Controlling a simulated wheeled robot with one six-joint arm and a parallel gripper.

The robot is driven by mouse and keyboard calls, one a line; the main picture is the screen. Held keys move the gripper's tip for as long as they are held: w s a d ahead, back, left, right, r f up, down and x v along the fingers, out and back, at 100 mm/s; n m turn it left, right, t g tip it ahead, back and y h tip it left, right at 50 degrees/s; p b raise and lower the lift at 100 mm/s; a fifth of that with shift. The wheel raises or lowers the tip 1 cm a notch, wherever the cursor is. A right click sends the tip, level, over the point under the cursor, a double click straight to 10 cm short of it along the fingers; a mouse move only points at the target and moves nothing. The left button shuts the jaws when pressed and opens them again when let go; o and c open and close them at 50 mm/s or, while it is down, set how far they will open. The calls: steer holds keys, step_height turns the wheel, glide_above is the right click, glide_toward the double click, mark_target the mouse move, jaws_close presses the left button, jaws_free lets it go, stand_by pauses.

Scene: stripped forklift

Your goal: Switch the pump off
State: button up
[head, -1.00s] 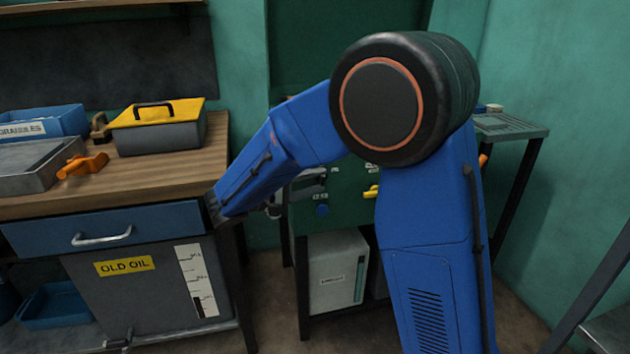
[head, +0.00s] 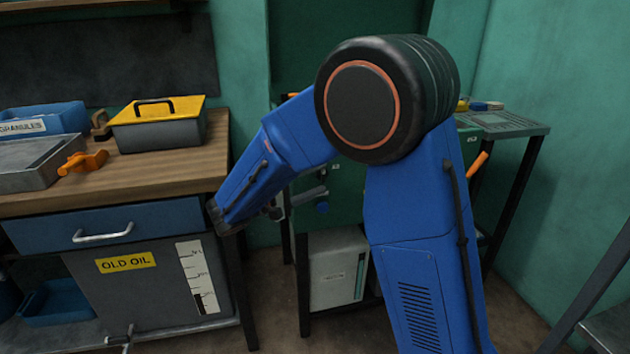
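No part in the head view can be clearly made out as the pump or its switch. A dark green panel (head: 345,185) stands behind my arm, with a blue knob (head: 322,208) and a grey metal handle (head: 308,195) on its front. My blue arm covers much of the panel. The arm folds over a large black joint and its forearm slopes down to the left, ending in a dark tip by the workbench corner. My gripper's fingers cannot be made out, so whether they hold anything is hidden.
The wooden workbench (head: 185,172) at left carries a yellow-lidded toolbox (head: 157,122), an orange tool (head: 83,162) and a blue granules bin (head: 42,119). An old oil tank (head: 150,290) stands below. An orange handle (head: 478,163) and a grey-green side shelf (head: 503,124) are at right.

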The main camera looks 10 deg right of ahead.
steer(key=v, duration=1.7)
steer(key=shift+a, duration=0.15)
steer(key=shift+s, duration=0.1)
